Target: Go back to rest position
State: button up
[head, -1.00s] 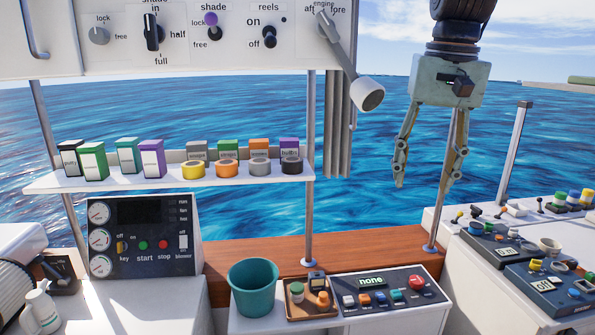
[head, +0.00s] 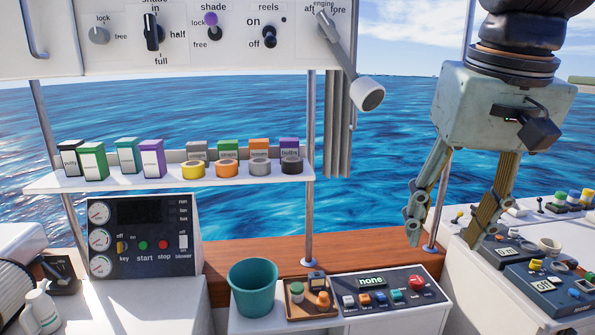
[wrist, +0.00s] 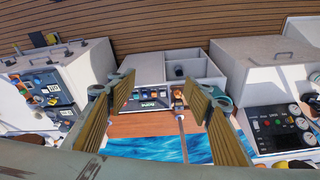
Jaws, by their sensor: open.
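My gripper (head: 443,235) hangs at the right of the head view, pointing down, with its two fingers spread apart and nothing between them. It is in front of the wooden ledge and the right-hand consoles, to the right of the button panel. In the wrist view my gripper (wrist: 162,95) also shows open and empty, with the button panel (wrist: 150,101) seen beyond the fingers.
The button panel (head: 390,291), a brown tray (head: 312,309) and a teal bucket (head: 253,286) stand below left. A shelf (head: 170,181) holds boxes and tape rolls. A lever (head: 345,60) hangs from the upper panel. Consoles (head: 552,288) stand close at right.

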jog(key=s+f, duration=0.3)
jog(key=s, duration=0.5)
jog(key=s+a+f+n+t, duration=0.1)
jog(key=s+f, duration=0.3)
jog(key=s, duration=0.3)
jog(key=shift+s+a+f, duration=0.3)
jog(key=shift+s, duration=0.1)
